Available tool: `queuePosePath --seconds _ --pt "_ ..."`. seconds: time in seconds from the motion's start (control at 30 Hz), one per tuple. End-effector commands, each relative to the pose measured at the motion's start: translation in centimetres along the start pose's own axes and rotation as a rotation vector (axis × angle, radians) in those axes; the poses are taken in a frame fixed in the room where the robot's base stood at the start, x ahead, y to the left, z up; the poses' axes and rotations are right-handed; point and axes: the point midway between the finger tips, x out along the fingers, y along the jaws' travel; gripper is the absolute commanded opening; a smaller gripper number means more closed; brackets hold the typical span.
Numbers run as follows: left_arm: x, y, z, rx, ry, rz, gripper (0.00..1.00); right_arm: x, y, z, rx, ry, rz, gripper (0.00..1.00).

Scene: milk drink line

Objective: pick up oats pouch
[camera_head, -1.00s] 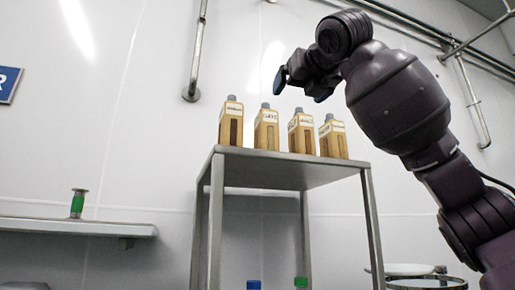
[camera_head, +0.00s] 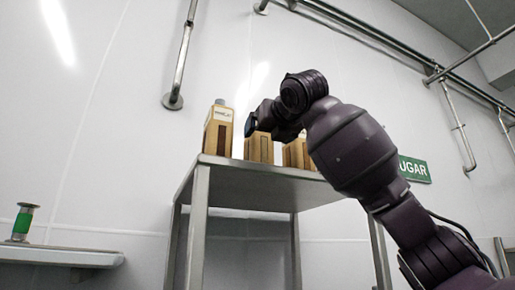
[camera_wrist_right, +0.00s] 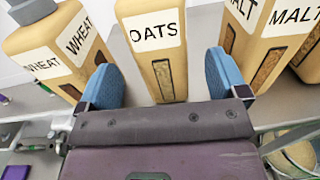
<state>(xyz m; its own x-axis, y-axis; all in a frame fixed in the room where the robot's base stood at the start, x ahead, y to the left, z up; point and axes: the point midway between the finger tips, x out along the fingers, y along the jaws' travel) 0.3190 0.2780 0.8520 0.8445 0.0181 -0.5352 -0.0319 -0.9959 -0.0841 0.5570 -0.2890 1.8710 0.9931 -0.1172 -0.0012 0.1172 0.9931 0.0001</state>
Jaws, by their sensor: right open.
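The oats pouch (camera_wrist_right: 152,57) is a tan container with a white label reading OATS. In the right wrist view it stands upright between the blue fingertips of my right gripper (camera_wrist_right: 164,84), which is open. The fingers reach toward its two sides, and I cannot tell whether they touch it. In the head view the oats pouch (camera_head: 258,147) is on the metal stand, its top hidden behind my right gripper (camera_head: 262,124). My left gripper is out of view.
A wheat pouch (camera_wrist_right: 57,48) stands close on the left and a malt pouch (camera_wrist_right: 262,40) close on the right. The metal stand's top (camera_head: 240,177) carries them. A wall shelf (camera_head: 60,256) holds a green-banded item (camera_head: 22,222) at the left.

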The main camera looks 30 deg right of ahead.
Motion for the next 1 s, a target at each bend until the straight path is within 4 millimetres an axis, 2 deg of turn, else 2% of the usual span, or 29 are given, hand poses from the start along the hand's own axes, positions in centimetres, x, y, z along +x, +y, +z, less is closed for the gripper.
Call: queuePosePath --seconds 0.13,0.43,0.77,1.0 --pt "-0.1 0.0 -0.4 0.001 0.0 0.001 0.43 1.0 0.0 0.2 0.0 0.002 0.0 0.92" --pt "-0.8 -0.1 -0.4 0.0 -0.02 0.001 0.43 4.8 0.1 0.5 0.0 0.001 0.0 0.92" --pt "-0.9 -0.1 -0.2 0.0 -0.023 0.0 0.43 5.3 0.1 0.4 -0.001 -0.001 0.0 0.92" --pt "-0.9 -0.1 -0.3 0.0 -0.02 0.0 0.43 5.3 0.1 0.4 -0.001 -0.001 0.0 0.55"
